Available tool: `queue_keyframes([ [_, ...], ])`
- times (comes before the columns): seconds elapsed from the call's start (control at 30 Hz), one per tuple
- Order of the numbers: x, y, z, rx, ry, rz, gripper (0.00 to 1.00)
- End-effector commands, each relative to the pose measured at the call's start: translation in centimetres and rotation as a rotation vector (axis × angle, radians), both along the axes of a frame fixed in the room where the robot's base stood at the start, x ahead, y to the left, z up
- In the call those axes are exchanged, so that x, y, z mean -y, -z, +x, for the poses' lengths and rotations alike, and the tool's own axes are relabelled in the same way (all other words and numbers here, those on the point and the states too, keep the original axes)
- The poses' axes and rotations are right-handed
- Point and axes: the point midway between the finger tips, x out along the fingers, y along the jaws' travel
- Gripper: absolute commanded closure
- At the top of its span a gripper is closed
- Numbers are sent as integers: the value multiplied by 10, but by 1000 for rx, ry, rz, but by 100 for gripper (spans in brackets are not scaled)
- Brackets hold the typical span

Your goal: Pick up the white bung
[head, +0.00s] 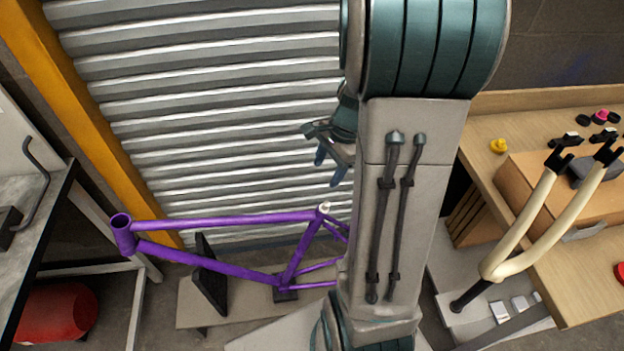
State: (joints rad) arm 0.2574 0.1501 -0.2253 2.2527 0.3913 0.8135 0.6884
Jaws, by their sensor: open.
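A small white bung (324,208) shows at the top of the seat tube of the purple bike frame (225,220). It looks set in the tube's upper end. My gripper (329,169) is open, with its fingers pointing down, and appears above the bung in the picture, apart from it. Nothing shows between the fingers. My arm hides the rear part of the frame.
A wooden bench (585,285) at right carries a yellow piece (499,146), a pink piece (602,115) and a cardboard box (535,185). A cream fork (518,240) stands before it. A shutter (220,100) closes the back. A dark-edged table (30,235) stands left.

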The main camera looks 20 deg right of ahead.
Motion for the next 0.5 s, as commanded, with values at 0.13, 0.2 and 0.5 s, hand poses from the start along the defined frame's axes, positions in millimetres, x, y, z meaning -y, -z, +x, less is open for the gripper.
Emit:
queue_keyframes([
  [0.13, 29, 18, 7, -72, 238, 40, 48],
  [0.2, 38, 24, 9, -91, 308, 49, 48],
  [0.5, 39, 60, 11, -117, 389, 60, 48],
])
